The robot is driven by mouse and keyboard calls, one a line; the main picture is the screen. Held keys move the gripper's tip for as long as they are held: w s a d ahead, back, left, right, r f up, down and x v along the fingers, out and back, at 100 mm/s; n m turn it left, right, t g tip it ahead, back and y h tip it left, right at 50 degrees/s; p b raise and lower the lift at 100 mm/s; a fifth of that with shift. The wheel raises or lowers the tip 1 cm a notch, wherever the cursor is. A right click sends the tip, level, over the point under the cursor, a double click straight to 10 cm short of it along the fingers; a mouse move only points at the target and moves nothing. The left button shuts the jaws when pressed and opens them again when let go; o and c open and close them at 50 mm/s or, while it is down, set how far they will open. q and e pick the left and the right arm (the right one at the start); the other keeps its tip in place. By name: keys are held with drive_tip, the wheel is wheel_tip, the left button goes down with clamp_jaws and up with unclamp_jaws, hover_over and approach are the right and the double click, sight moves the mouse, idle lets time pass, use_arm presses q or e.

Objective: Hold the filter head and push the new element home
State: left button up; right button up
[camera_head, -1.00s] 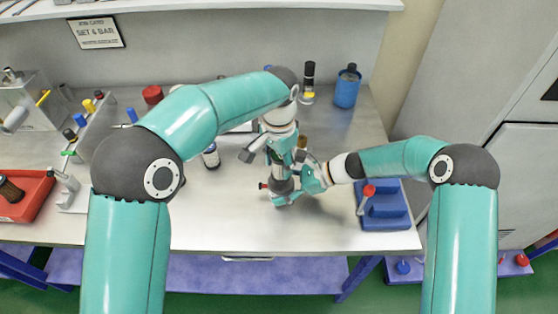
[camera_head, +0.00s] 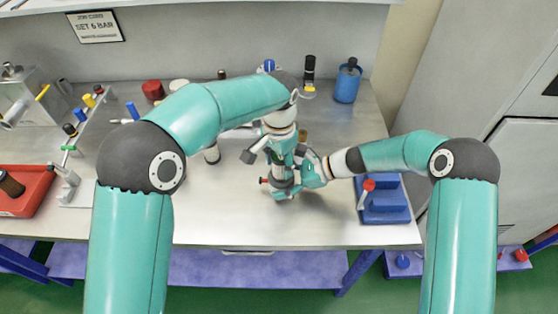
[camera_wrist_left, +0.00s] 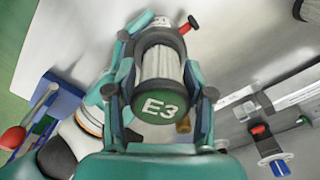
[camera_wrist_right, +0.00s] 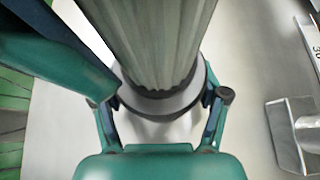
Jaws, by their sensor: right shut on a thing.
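The new element (camera_wrist_left: 158,70) is a white pleated cylinder with a dark green end cap marked E3. It stands upright at the filter head (camera_wrist_right: 165,128), a light grey round body with a dark ring at the element's base. A red-tipped lever (camera_head: 265,181) sticks out from the head. My left gripper (camera_head: 281,160) has its fingers on either side of the element, with a narrow gap beside the cap in the left wrist view. My right gripper (camera_wrist_right: 163,105) is shut on the filter head from the right. How deep the element sits is hidden by the fingers.
A blue stand (camera_head: 388,205) with a red-knobbed lever is close right of my right gripper. A blue bottle (camera_head: 347,84) and a dark bottle (camera_head: 309,70) stand behind. A red tray (camera_head: 28,193) is at far left. The front middle bench is clear.

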use_arm(q)
drive_tip(key=o, duration=0.4)
use_arm(e)
drive_tip(key=shift+s+f, duration=0.1)
drive_tip(key=shift+f, duration=0.05)
use_arm(q)
drive_tip(key=shift+r, duration=0.15)
drive_tip(key=shift+r, duration=3.4)
drive_tip(key=shift+r, duration=0.1)
wheel_tip(320, 180, up, 12)
drive_tip(key=shift+f, duration=0.15)
